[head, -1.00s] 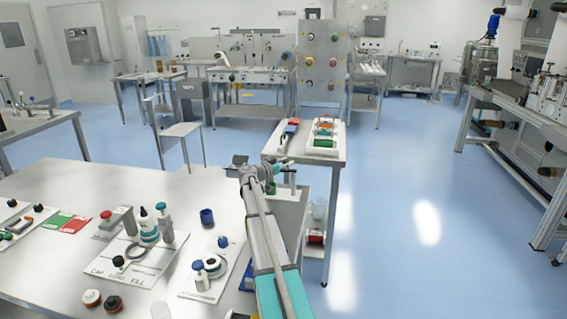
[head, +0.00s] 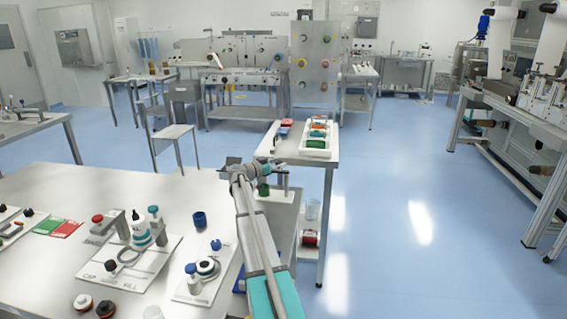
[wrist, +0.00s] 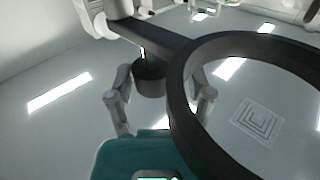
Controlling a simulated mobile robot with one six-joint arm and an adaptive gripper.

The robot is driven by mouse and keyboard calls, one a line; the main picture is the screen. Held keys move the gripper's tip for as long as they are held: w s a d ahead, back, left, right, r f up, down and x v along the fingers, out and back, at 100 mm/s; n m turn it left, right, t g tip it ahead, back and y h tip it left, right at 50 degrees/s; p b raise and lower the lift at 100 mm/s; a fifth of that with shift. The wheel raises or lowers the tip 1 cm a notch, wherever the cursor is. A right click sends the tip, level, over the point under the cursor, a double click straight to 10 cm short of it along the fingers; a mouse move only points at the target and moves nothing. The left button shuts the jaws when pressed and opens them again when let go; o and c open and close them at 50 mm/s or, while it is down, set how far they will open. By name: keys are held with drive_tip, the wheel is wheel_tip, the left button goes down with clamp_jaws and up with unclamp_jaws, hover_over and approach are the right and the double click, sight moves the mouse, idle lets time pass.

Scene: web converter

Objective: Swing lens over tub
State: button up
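In the wrist view, a large black ring (wrist: 178,110), which looks like the lens rim, fills the right side. It hangs from a dark arm (wrist: 150,37), and a short dark knob (wrist: 150,78) is below that arm. My gripper (wrist: 165,98) has its fingers spread, one on each side of the knob, with gaps visible. The ring partly covers the right finger. In the head view my gripper (head: 238,166) is small, beyond the far right of the big table; its fingers are unclear there. I cannot identify the tub with certainty in either view.
A side table (head: 330,160) behind my gripper bears a white tray (head: 318,152) of coloured items. Blue floor is clear to the right. A square concentric pattern (wrist: 257,122) shows through the ring.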

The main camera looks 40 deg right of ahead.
drive_tip(key=shift+s+a, duration=0.1)
drive_tip(key=shift+s, duration=0.05)
drive_tip(key=w+a, duration=0.2)
drive_tip(key=a, duration=0.9)
drive_tip(key=shift+a, duration=0.4)
drive_tip(key=shift+w, duration=0.1)
idle(0.5)
wheel_tip(320, 180, up, 10)
drive_tip(key=p, duration=1)
